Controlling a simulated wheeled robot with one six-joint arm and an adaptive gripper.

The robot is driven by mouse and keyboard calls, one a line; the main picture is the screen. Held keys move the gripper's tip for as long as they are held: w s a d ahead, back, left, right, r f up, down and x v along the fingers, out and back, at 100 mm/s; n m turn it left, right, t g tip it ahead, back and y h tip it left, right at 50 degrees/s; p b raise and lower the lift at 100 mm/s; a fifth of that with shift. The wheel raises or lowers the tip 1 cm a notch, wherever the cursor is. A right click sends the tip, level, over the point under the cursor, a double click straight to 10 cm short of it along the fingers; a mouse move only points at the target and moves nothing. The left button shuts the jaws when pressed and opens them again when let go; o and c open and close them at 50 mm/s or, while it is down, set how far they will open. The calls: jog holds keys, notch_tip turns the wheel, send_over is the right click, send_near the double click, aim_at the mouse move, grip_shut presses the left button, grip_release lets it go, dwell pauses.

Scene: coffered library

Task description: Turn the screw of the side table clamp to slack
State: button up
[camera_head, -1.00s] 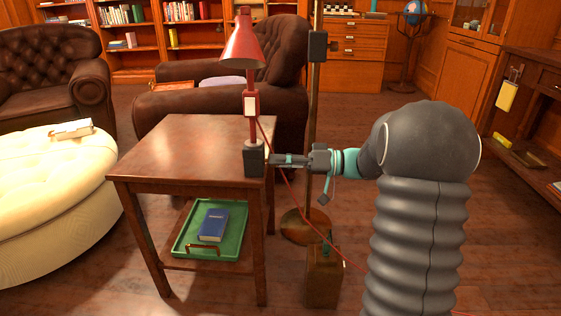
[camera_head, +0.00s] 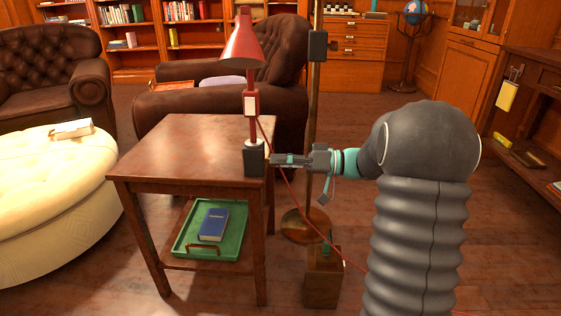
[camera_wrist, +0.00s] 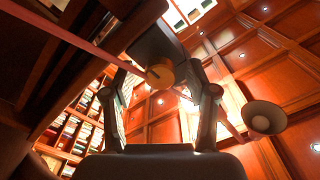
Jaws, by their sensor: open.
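The side table clamp (camera_head: 254,160) is a dark block at the right edge of the wooden side table (camera_head: 180,150), with a red lamp (camera_head: 243,50) rising from it. In the wrist view the clamp (camera_wrist: 153,42) is a dark body with a round brass-coloured screw end (camera_wrist: 160,75) facing me. My gripper (camera_head: 274,160) is level with the clamp on its right side. In the wrist view my gripper (camera_wrist: 160,82) is open, with one finger on each side of the screw end. I cannot tell whether either finger touches it. The screw is hidden in the head view.
A thin red cable (camera_head: 292,195) hangs from the lamp past my gripper. A dark upright pole (camera_head: 313,110) stands just behind my gripper. A green tray (camera_head: 183,243) with a blue book (camera_head: 214,224) is on the lower shelf.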

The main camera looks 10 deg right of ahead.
jog(key=shift+d, duration=0.1)
jog(key=v, duration=1.2)
